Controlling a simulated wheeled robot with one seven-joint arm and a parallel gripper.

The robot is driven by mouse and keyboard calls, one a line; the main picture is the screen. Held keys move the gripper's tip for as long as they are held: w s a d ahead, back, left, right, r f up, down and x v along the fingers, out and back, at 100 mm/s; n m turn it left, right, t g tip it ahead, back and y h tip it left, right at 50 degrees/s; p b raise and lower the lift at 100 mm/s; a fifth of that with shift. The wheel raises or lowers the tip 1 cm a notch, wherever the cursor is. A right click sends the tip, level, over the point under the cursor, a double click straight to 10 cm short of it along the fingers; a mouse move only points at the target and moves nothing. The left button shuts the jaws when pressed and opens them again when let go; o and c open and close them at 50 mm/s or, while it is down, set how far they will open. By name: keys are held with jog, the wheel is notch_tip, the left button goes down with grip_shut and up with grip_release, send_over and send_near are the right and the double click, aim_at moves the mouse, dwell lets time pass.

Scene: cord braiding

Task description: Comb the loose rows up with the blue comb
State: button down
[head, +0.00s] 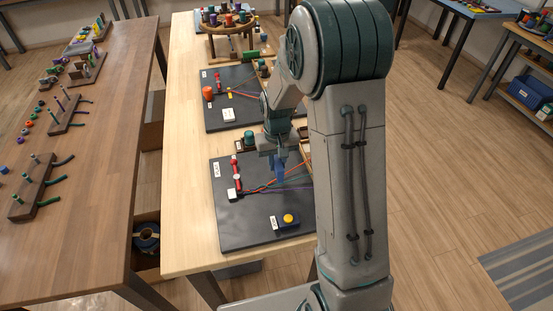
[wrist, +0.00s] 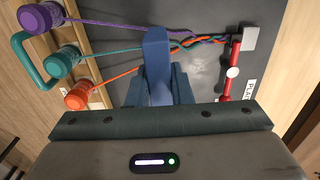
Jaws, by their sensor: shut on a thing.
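My gripper (wrist: 160,92) is shut on the blue comb (wrist: 156,62). The comb also shows below my gripper (head: 279,148) in the head view (head: 281,176), above the near dark board (head: 245,230). In the wrist view it crosses over the purple cord (wrist: 110,24), teal cord (wrist: 115,50) and orange cord (wrist: 112,77); contact cannot be told. The cords run from purple (wrist: 38,17), teal (wrist: 58,63) and orange (wrist: 78,97) spools to the twisted braid (wrist: 203,41) on the right. The braid's end lies by a red bar (wrist: 236,60) and a pale block (wrist: 250,38).

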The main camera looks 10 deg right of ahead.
jog(key=shift+f+b, duration=2.2)
jog(key=shift+f, duration=1.25)
jog(key=shift+a, duration=0.1)
jog(key=shift+a, duration=1.5)
jog(key=shift+r, duration=0.1)
notch_tip(320, 180, up, 9)
jog(key=d+p, duration=0.1)
jog(key=p, duration=0.4)
jog(key=shift+p, duration=0.3)
